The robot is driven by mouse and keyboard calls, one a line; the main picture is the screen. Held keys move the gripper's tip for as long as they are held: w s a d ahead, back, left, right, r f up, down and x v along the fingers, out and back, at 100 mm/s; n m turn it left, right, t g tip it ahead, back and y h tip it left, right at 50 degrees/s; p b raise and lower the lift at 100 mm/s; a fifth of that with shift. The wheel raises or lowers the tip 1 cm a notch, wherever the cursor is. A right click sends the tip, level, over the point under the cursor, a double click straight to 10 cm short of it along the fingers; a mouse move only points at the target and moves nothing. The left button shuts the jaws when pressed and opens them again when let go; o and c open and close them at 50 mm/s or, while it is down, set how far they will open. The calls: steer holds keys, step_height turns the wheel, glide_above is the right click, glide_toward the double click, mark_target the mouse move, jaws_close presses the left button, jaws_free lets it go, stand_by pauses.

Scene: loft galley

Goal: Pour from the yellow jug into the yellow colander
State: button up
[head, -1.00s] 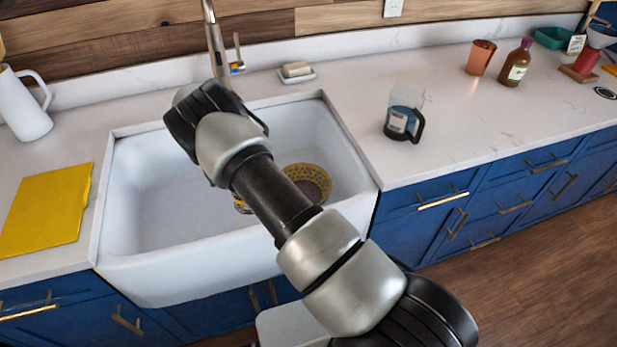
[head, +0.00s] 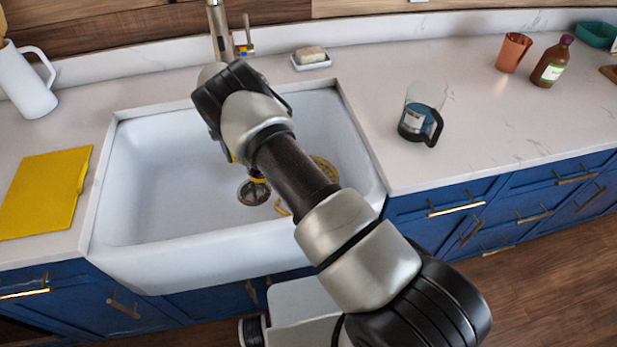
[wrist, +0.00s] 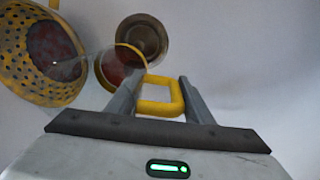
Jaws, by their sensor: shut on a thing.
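The yellow colander (wrist: 72,92) is a speckled, dotted bowl with a dark reddish inside, at the left of the wrist view. In the head view the colander (head: 328,172) lies in the sink, mostly hidden behind my arm. The yellow jug (wrist: 141,52) shows in the wrist view as a yellow rim around a dark red inside, just right of the colander. Its yellow handle (wrist: 145,108) is between my fingers. My gripper (wrist: 157,88) is shut on that handle. The jug's near edge overlaps the colander in the picture; I cannot tell its tilt or whether they touch.
The white sink (head: 150,215) has a metal drain (head: 253,192) and a faucet (head: 219,35) behind. A glass coffee pot (head: 420,115) stands on the right counter. A yellow board (head: 42,195) and a white pitcher (head: 25,85) are on the left. The sink's left half is empty.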

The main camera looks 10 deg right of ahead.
steer(key=shift+s+d+r+y+p, duration=0.15)
steer(key=shift+r+p, duration=0.35)
steer(key=shift+p, duration=0.55)
steer(key=shift+w+d+r+y+p, duration=0.2)
steer(key=shift+r+p, duration=0.3)
steer(key=shift+p, duration=0.5)
steer(key=shift+s+d+r+t+y+p, duration=0.1)
steer(key=shift+s+r+t+y+p, duration=0.25)
steer(key=shift+p, duration=0.9)
steer(key=p, duration=0.1)
steer(key=r+t+y+p, duration=0.1)
steer(key=shift+s+d+r+y+p, duration=0.1)
steer(key=shift+d+r+y+p, duration=0.05)
steer(key=shift+d+y+p, duration=0.2)
steer(key=s+d+r+t+y+b, duration=0.2)
steer(key=d+r+t+y+b, duration=0.2)
steer(key=y, duration=0.3)
steer(key=shift+s+d+r+b, duration=0.35)
steer(key=shift+s+r+b, duration=0.05)
steer(key=shift+r+b, duration=0.5)
steer(key=shift+s+d+t+y+b, duration=0.1)
steer(key=shift+d+t+y+b, duration=0.05)
steer(key=shift+t+y+b, duration=0.15)
steer(key=shift+s+d+r+t+y+b, duration=0.2)
steer(key=shift+d+r+y+b, duration=0.1)
steer(key=shift+r+y, duration=0.15)
steer(key=shift+s+d+r+t+y+b, duration=0.1)
steer(key=shift+d+r+t+y+b, duration=0.1)
steer(key=shift+d+r+y, duration=0.15)
